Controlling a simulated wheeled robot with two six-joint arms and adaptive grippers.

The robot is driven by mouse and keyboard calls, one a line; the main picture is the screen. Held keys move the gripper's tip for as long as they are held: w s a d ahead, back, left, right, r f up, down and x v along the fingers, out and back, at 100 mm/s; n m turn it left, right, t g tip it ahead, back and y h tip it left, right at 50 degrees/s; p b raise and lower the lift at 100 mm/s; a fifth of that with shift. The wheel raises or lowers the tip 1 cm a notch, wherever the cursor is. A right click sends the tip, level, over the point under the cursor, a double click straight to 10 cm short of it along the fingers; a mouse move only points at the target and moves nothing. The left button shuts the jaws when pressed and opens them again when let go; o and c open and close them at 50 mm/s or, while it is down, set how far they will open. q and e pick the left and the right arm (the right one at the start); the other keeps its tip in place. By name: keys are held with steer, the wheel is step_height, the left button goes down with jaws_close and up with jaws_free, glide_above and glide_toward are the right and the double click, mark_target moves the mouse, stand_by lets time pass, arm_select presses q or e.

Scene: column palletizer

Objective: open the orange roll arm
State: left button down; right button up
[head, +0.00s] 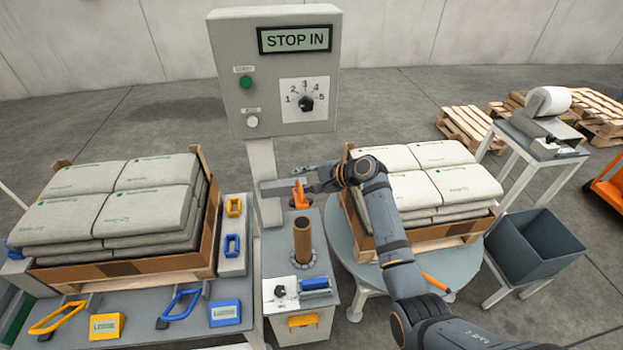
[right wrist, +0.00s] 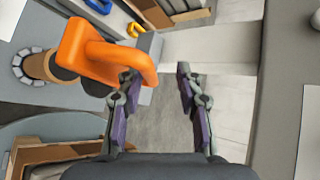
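The orange roll arm (head: 300,194) is a thick orange loop above the brown core tube (head: 303,240), beside the grey post. In the right wrist view the orange roll arm (right wrist: 92,50) fills the upper left, its near end close to the left finger. My right gripper (head: 325,180) is at its right side in the head view. In the right wrist view my right gripper (right wrist: 160,95) is open, with floor and part of the post visible between its fingers. I cannot tell whether the left finger touches the loop. My left gripper is not in view.
A control box (head: 275,75) reading STOP IN stands on the post (head: 264,165) behind. Bag stacks stand left (head: 120,195) and right (head: 425,180). A blue handle (head: 315,284) and white dial panel are in front of the tube. A grey bin (head: 535,245) stands at right.

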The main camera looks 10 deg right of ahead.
steer(key=v, duration=1.1)
